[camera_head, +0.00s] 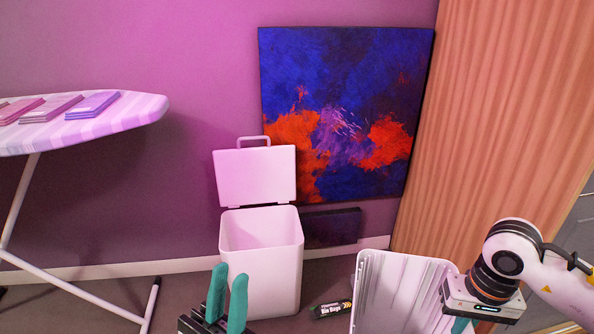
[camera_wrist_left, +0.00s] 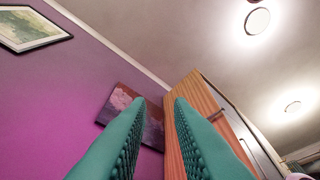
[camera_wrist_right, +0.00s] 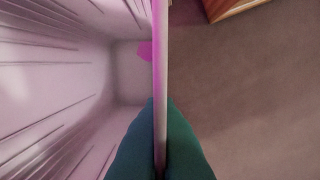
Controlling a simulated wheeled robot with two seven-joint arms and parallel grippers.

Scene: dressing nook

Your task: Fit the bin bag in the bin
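The white bin (camera_head: 262,275) stands on the floor by the wall, its lid (camera_head: 255,176) raised and its inside looking empty. A white, open-topped, box-shaped thing with creased walls, apparently the bin bag (camera_head: 400,300), is at the lower right, apart from the bin. My right gripper (camera_wrist_right: 161,103) is shut on its rim wall, one finger on each side; in the head view its fingers are mostly hidden. My left gripper (camera_head: 230,271) is open and empty, pointing up in front of the bin. Its fingers (camera_wrist_left: 155,100) show apart in the left wrist view.
A dark roll labelled Bin Bags (camera_head: 331,309) lies on the floor between bin and bag. An ironing board (camera_head: 90,125) with folded cloths stands at left. A painting (camera_head: 345,110) leans on the wall behind, beside a wooden cabinet (camera_head: 490,130).

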